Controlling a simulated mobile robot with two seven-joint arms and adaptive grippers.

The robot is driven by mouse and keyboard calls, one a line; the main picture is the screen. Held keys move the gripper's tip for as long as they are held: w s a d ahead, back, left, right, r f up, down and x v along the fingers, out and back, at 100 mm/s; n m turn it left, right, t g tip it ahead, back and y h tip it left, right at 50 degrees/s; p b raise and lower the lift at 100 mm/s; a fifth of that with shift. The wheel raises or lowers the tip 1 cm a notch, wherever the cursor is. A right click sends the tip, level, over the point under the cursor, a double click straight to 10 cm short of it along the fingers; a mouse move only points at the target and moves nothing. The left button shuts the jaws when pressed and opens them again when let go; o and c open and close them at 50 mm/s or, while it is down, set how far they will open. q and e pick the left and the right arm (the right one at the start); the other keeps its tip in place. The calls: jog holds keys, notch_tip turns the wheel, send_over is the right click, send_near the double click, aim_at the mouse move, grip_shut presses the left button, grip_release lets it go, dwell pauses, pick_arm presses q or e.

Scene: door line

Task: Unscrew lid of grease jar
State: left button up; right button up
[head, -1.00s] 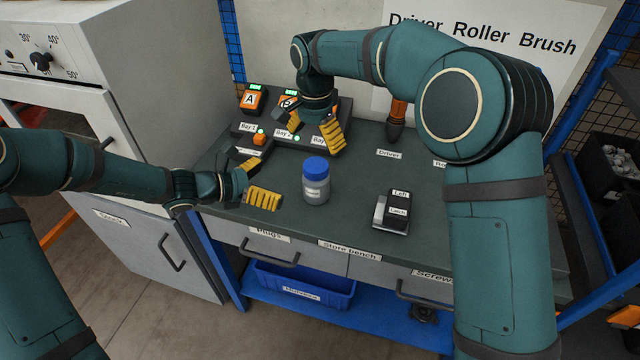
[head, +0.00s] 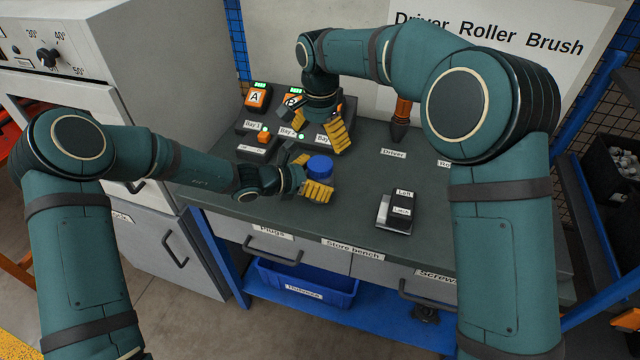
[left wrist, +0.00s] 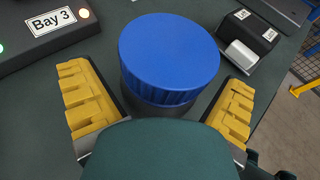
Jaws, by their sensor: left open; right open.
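The grease jar has a blue ribbed lid (head: 320,166) and a grey body (head: 325,179), and stands upright on the bench. In the left wrist view the blue lid (left wrist: 169,52) is large and the grey body (left wrist: 152,108) shows just below it. My left gripper (head: 309,178) is open around the jar, with a yellow-padded finger on each side; in the left wrist view gaps show between the pads and the jar. My right gripper (head: 319,130) is open and empty above the bay units, behind the jar. The jar's lower part is mostly hidden by my left gripper.
Bay units with lit chargers (head: 256,97) fill the back left. The bench top (head: 352,228) is clear in front.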

aim_at(320, 163)
pick_arm(q)
grip_shut()
pick_arm(e)
jog(key=m, duration=0.8)
jog(key=shift+m, duration=0.3)
jog(key=shift+f, duration=4)
